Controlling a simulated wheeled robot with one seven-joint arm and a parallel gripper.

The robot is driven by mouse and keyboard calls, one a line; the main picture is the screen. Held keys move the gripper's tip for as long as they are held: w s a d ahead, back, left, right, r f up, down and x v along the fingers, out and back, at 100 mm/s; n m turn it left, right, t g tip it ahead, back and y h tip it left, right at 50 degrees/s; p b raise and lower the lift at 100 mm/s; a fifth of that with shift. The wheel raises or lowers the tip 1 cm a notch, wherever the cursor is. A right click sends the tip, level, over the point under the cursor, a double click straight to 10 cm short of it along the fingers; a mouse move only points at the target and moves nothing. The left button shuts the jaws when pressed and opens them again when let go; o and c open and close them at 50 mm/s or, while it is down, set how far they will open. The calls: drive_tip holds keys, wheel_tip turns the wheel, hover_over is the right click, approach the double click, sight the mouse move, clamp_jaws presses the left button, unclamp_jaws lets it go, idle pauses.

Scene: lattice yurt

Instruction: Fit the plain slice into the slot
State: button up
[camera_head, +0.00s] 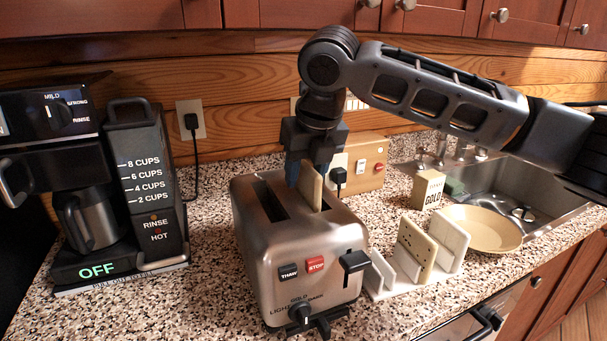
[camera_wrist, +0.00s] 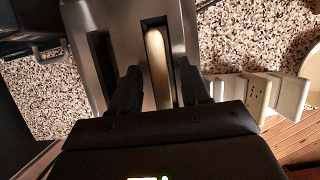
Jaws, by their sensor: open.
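A plain pale slice (camera_head: 312,188) stands upright in the right-hand slot of the silver toaster (camera_head: 262,250), its upper part sticking out. The left-hand slot (camera_head: 268,200) looks empty. My gripper (camera_head: 307,170) is above the toaster, fingers pointing down. In the wrist view, my gripper (camera_wrist: 159,85) is open, with a finger on each side of the slice (camera_wrist: 156,60) and a gap to each. The slice's lower part is hidden inside the toaster.
A white rack (camera_head: 385,272) holding a speckled slice (camera_head: 416,246) stands right of the toaster. Behind it are a small carton (camera_head: 428,189), a tan plate (camera_head: 490,230) and a sink (camera_head: 510,183). A coffee maker (camera_head: 90,200) stands at left. Bare counter lies between it and the toaster.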

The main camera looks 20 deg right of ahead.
drive_tip(key=v, duration=1.1)
drive_tip(key=shift+w+b, duration=0.1)
drive_tip(key=shift+b, duration=0.2)
